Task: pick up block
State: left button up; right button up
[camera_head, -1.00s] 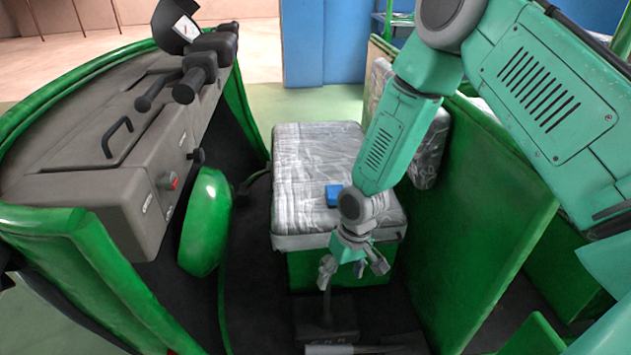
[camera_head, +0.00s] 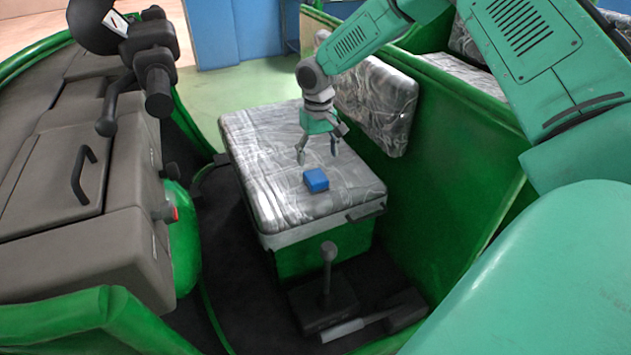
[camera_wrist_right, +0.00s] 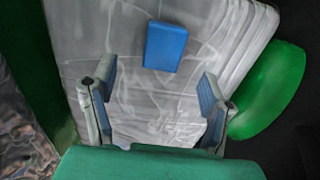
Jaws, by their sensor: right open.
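A small blue block (camera_head: 316,180) lies on the grey plastic-wrapped seat (camera_head: 270,200) of the green rickshaw. My right gripper (camera_head: 318,155) is open and empty, above the seat and just behind the block in the head view. In the right wrist view the block (camera_wrist_right: 165,46) lies on the seat ahead of the open fingers, roughly centred between them and beyond their tips. The right gripper (camera_wrist_right: 158,95) shows one finger on each side there. The block is fully visible and apart from the fingers. My left gripper is not in view.
A green side panel (camera_head: 440,180) stands right of the seat, with a wrapped backrest (camera_head: 375,100) near it. A grey dashboard (camera_head: 70,210) with handlebars (camera_head: 155,70) is at left. A black lever (camera_head: 327,270) rises from the floor in front.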

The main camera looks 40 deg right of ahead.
aim_at(315, 175)
jog(key=shift+a+f, duration=0.1)
jog(key=shift+f, duration=0.8)
jog(key=shift+a+f, duration=0.35)
jog(key=shift+f, duration=0.35)
notch_tip(315, 175, down, 4)
jog(key=shift+d+r+b, duration=0.1)
jog(key=shift+d+b, duration=0.05)
jog(key=shift+b, duration=0.55)
jog(key=shift+w+d+f, duration=0.1)
jog(key=shift+f, duration=0.25)
jog(key=shift+d, duration=0.15)
jog(key=shift+a, duration=0.25)
jog(key=c, duration=1.3)
jog(key=shift+a+r, duration=0.1)
jog(key=shift+c, duration=0.3)
jog(key=shift+r, duration=0.15)
notch_tip(315, 175, up, 9)
jog(key=shift+f+p, duration=0.15)
jog(key=shift+p, duration=0.75)
jog(key=shift+r, duration=0.5)
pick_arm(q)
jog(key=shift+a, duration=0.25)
